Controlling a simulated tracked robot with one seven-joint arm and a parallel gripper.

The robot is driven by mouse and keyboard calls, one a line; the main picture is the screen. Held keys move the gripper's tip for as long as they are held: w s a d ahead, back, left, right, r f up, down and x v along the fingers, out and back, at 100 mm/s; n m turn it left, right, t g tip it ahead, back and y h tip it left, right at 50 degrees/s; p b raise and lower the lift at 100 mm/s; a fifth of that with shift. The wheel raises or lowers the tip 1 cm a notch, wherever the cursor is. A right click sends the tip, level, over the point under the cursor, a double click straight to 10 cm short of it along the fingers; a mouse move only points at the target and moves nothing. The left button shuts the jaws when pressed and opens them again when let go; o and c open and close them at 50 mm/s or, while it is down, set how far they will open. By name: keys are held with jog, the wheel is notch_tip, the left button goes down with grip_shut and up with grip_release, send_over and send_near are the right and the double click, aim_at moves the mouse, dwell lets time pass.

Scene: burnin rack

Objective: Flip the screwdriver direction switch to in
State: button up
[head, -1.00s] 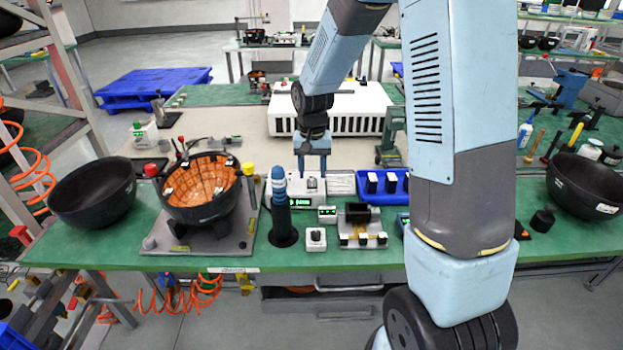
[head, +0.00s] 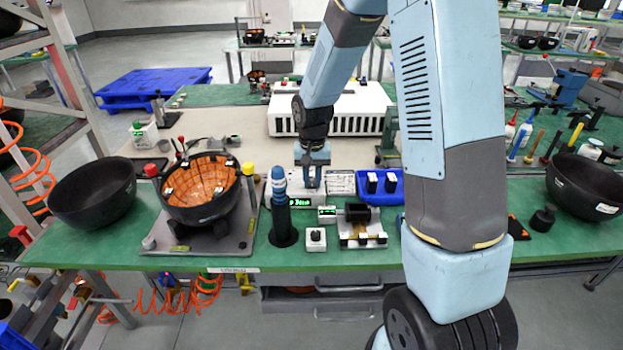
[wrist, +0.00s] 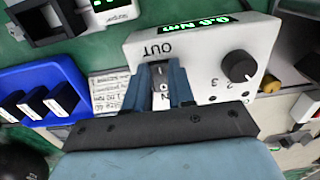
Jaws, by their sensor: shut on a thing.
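The screwdriver controller (wrist: 205,55) is a white box with a lit green display and a black knob (wrist: 238,67). It also shows in the head view (head: 299,203), partly behind my gripper. In the wrist view its direction switch (wrist: 161,88) is a small dark rocker with white marks, beside the upside-down label OUT. My gripper (wrist: 161,80) has its two blue fingers closed on either side of the switch. In the head view my gripper (head: 312,183) is down at the controller. The fingers hide part of the switch, and I cannot tell which way it is set.
A blue and black screwdriver (head: 281,210) stands upright in a holder left of the controller. A blue tray (head: 398,198) with black blocks lies to the right. A small white button box (head: 316,239) and a black fixture (head: 358,213) stand in front. A black bowl (head: 199,214) is further left.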

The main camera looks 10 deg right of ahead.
grip_shut()
jog(key=shift+w, duration=0.1)
jog(key=shift+w+r+g+y, duration=0.1)
jog(key=shift+w+g+y, duration=0.05)
jog(key=shift+g, duration=0.6)
jog(key=shift+w+g+y, duration=0.15)
jog(key=shift+g, duration=0.6)
jog(key=o, duration=0.7)
grip_release()
jog(key=shift+c, duration=0.2)
jog(key=shift+r, duration=0.1)
